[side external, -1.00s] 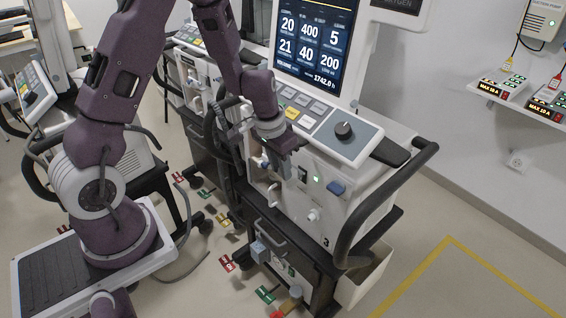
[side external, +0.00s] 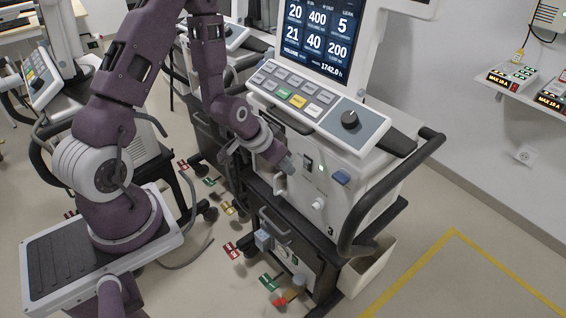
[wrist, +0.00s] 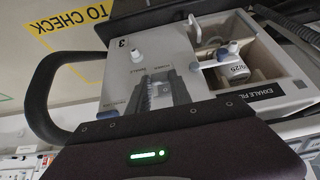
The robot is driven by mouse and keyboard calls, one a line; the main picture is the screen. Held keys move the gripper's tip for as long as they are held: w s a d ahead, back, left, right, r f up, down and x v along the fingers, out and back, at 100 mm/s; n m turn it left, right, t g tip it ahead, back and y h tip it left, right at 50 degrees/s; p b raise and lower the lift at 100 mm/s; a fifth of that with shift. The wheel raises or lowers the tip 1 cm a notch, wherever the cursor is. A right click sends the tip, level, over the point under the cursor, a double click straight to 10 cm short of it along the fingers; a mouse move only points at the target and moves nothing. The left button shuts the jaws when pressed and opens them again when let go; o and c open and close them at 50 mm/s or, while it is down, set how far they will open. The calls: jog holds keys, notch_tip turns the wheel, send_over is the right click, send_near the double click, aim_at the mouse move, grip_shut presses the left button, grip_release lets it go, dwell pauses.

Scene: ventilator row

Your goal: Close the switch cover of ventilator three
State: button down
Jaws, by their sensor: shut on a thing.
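Ventilator three (side external: 325,190) stands in the middle of the side view, with a 3 on its lower front corner. My gripper (side external: 289,165) is at the panel just left of the switch. In the wrist view my gripper (wrist: 166,92) has its two grey fingers against the panel (wrist: 112,72), with a narrow pale gap between them. It is shut on the switch cover, which the fingers largely hide; its exact angle cannot be told.
A blue knob (side external: 341,177) and a white port (side external: 318,203) stick out of the panel near the switch. An open compartment with a filter (wrist: 236,70) lies beside the fingers. A black handle bar (side external: 375,205) curves around the right side. Keypad and dial (side external: 350,120) overhang above.

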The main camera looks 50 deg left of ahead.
jog(key=c, duration=1.2)
grip_release()
jog(key=shift+o, duration=0.2)
jog(key=v, duration=0.7)
